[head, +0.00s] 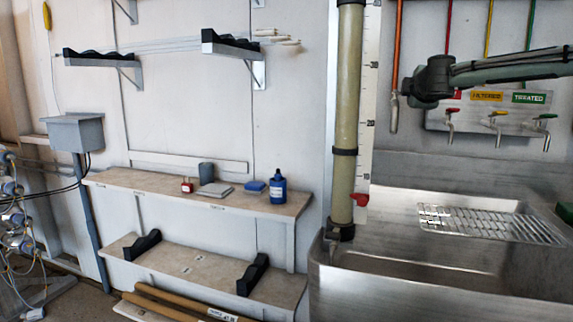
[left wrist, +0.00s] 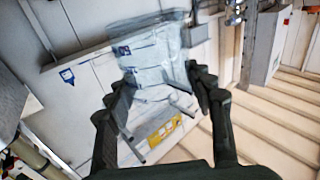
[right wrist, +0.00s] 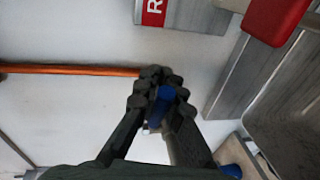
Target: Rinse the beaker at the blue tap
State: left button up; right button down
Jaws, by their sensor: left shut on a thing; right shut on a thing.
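In the left wrist view, my left gripper (left wrist: 163,85) is shut around a clear beaker (left wrist: 153,50) with faint blue marks. I cannot tell how full it is. The left gripper and beaker are outside the head view. My right gripper (right wrist: 160,85) is closed on a small blue tap handle (right wrist: 163,97) in the right wrist view. In the head view the right gripper (head: 407,94) is at the left end of the tap panel and the blue handle cannot be made out.
A steel sink (head: 400,264) with a wire rack (head: 488,224) lies below the taps. A tall pipe with a scale (head: 346,120) stands at the sink's left. A shelf (head: 150,184) farther left carries a blue bottle (head: 278,188) and small items.

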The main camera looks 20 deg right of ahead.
jog(key=c, duration=1.6)
grip_release()
jog(key=shift+s, duration=0.1)
jog(key=v, duration=1.2)
